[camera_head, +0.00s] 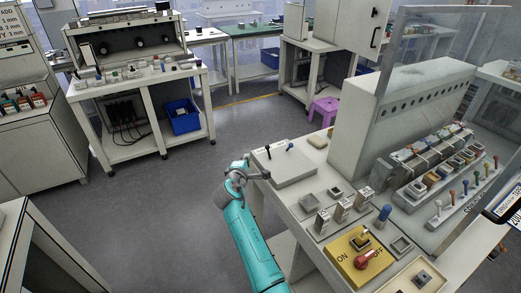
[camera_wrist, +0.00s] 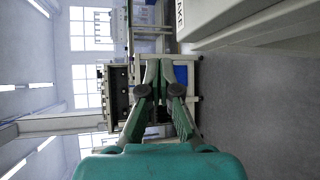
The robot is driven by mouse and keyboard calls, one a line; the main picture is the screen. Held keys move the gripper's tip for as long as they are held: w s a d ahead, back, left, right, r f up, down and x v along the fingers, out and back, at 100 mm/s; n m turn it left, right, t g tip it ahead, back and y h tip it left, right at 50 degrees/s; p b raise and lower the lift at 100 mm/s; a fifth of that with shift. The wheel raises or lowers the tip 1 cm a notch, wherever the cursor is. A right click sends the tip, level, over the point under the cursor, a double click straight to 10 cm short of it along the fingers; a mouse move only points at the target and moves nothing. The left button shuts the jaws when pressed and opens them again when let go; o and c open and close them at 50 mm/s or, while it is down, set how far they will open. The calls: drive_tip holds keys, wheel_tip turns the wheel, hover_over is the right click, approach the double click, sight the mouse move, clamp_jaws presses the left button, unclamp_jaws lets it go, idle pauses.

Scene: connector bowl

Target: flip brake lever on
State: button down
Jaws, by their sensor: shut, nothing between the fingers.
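A white box (camera_head: 285,166) stands at the far left end of the bench, with a small dark lever (camera_head: 268,151) and a blue-tipped one (camera_head: 290,146) on top. In the wrist view, the white casing (camera_wrist: 250,20) at the upper right bears lettering that reads "AKE", the rest cut off. A yellow panel (camera_head: 345,249) marked ON and OFF has a red-handled lever (camera_head: 368,258) lying toward OFF. I cannot tell for certain which is the brake lever. My gripper (camera_wrist: 160,66) is shut and empty. My arm's end is beside the white box's left side, apparently apart from it.
Several small grey connector blocks (camera_head: 340,212) and a blue knob (camera_head: 384,214) stand on the bench. A large grey cabinet (camera_head: 385,125) and a clear screen (camera_head: 440,50) rise behind. The floor (camera_head: 165,215) left of my arm is clear.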

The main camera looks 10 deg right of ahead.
sight(269, 153)
drive_tip(key=shift+w, duration=0.15)
drive_tip(key=shift+x, duration=4.9)
drive_tip(key=shift+s+d+r, duration=0.2)
drive_tip(key=shift+s+d, duration=0.45)
drive_tip(key=shift+d, duration=0.1)
drive_tip(key=shift+s+d+r, duration=0.2)
drive_tip(key=shift+s+d, duration=0.4)
drive_tip(key=shift+d, duration=0.15)
